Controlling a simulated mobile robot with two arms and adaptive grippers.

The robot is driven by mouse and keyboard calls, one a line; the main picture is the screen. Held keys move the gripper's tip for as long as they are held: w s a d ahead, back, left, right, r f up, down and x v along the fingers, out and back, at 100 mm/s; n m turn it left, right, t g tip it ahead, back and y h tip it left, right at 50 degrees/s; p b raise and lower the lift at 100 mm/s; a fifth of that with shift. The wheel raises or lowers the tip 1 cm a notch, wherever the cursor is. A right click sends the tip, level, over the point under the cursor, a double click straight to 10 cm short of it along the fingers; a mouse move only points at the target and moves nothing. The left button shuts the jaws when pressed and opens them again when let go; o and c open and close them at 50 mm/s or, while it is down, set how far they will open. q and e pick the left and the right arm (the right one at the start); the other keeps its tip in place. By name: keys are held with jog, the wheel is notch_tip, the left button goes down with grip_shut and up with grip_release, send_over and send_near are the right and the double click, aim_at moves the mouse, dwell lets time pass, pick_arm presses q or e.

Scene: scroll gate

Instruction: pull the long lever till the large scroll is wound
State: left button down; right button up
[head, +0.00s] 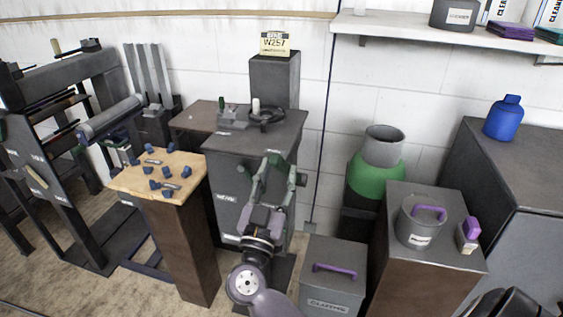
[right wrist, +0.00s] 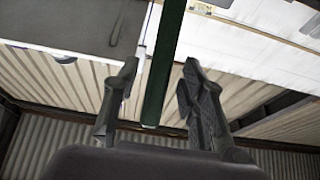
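My right gripper (head: 277,178) is in front of the dark grey cabinet (head: 228,165) in the head view. In the right wrist view its fingers (right wrist: 160,68) are open, one on each side of a dark green bar (right wrist: 163,75). Gaps show between the bar and both fingers. The bar looks like the long lever; its green end (head: 277,160) shows by the gripper in the head view, partly hidden. A grey roller (head: 112,117) on the dark frame at left may be the large scroll; I cannot tell how far it is wound. My left gripper is not in view.
A wooden-topped stand (head: 150,187) with several small blue pieces is left of the cabinet. A grey box with a purple handle (head: 334,270) is low at right. A grey pot (head: 421,224) stands on a block further right. A green container (head: 375,178) is behind.

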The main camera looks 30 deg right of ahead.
jog(key=shift+x, duration=1.7)
jog(key=shift+c, duration=0.5)
grip_shut()
